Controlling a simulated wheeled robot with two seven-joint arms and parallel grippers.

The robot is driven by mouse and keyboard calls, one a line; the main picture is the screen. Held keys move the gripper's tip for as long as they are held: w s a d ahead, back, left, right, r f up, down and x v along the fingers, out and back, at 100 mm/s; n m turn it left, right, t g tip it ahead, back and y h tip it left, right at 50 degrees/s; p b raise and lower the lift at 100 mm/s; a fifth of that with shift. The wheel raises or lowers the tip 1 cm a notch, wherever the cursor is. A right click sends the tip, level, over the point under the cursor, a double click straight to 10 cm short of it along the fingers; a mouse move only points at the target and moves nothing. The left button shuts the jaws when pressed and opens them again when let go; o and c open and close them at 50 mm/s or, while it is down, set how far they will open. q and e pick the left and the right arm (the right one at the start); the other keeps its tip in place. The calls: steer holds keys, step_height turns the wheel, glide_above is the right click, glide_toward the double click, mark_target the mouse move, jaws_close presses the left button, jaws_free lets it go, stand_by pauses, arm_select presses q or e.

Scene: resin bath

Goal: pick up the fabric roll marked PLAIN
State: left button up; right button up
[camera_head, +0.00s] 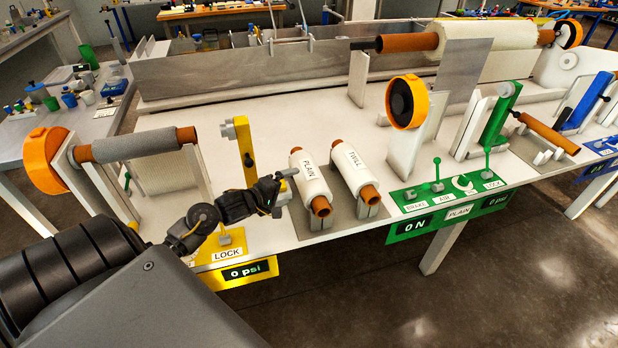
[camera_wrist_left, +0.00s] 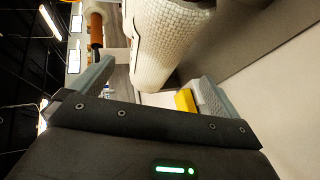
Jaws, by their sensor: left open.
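The fabric roll marked PLAIN (camera_head: 311,178) is a white roll on a brown core, lying on a grey stand on the table. My left gripper (camera_head: 284,187) is just left of it in the head view, jaws open and empty. In the left wrist view a white woven roll (camera_wrist_left: 165,40), apparently this one, is close ahead of the two grey fingers; its label is hidden there. I cannot tell whether a finger touches it. My right gripper is not in view.
The TWILL roll (camera_head: 356,172) lies close to the right on its own stand. A yellow post (camera_head: 244,150) stands behind my gripper, and a yellow LOCK panel (camera_head: 222,250) is at the front edge. Green levers (camera_head: 437,172) stand further right.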

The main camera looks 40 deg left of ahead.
mark_target(298, 183)
arm_select(q)
steer(key=x, duration=0.3)
steer(key=shift+w+d, duration=0.1)
steer(key=shift+w, duration=0.2)
steer(key=shift+w+f, duration=0.2)
steer(key=shift+w, duration=0.4)
steer(key=x, duration=0.4)
steer(key=shift+w+p, duration=0.3)
steer(key=shift+p, duration=0.1)
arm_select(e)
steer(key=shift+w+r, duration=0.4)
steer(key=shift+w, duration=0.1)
arm_select(q)
steer(key=c, duration=1.9)
steer(key=shift+w+r, duration=0.1)
steer(key=shift+r, duration=0.2)
steer(key=shift+c, duration=0.2)
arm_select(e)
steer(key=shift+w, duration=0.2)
